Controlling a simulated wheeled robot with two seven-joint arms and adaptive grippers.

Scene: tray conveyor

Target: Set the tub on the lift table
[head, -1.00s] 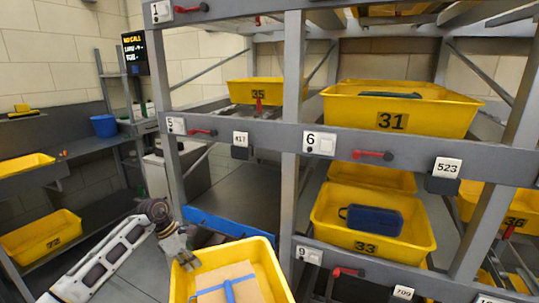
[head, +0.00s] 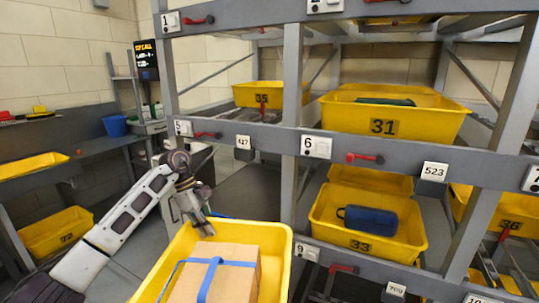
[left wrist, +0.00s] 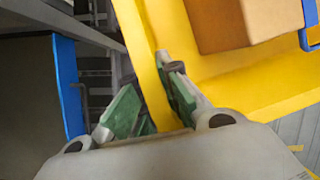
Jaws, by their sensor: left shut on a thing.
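The yellow tub (head: 276,246) is at the bottom of the head view, its near part cut off by the frame. A cardboard box with a blue strap (head: 213,272) lies in it. My left gripper (head: 206,229) is at the tub's far left rim. In the left wrist view, the gripper (left wrist: 148,96) has its fingers on either side of the yellow tub wall (left wrist: 150,65), shut on it. A blue-edged dark surface (left wrist: 66,85) shows left of the tub, apart from it; I cannot tell whether it is the lift table. My right gripper is out of view.
A grey rack stands ahead, its upright (head: 291,120) just beyond the tub. It holds yellow tubs such as 31 (head: 383,127), 33 (head: 355,241) and 35 (head: 262,99). A blue bin (head: 115,126) stands on a shelf at the left.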

